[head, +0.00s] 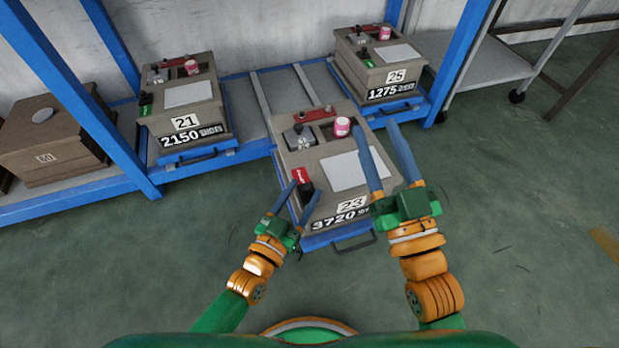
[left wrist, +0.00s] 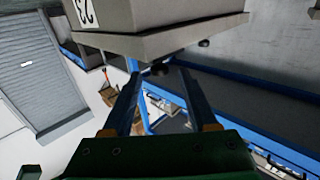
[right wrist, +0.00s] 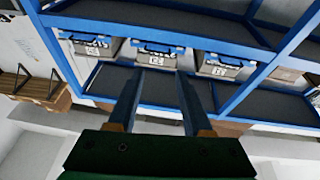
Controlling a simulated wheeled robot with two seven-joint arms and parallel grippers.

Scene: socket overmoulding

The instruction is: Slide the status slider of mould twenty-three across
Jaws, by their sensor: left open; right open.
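Mould twenty-three (head: 290,165) is a grey-brown box labelled 23 and 3720, on a pulled-out blue tray in the middle of the head view. Its status slider (head: 303,179) is at its left front, showing a red field beside a black part. My left gripper (head: 297,194) is open, with its fingers over or beside the slider; whether they touch it I cannot tell. The left wrist view shows a box with part of a 23 label (left wrist: 150,14) beyond the open fingers. My right gripper (head: 378,124) is open and empty, over the mould's right side.
Mould 21 (head: 207,122) and mould 25 (head: 373,80) stand on the blue rack to either side, both showing green at their sliders. A brown box (head: 45,140) sits at the far left. A pink-and-white cup-like item (head: 342,126) stands in mould twenty-three.

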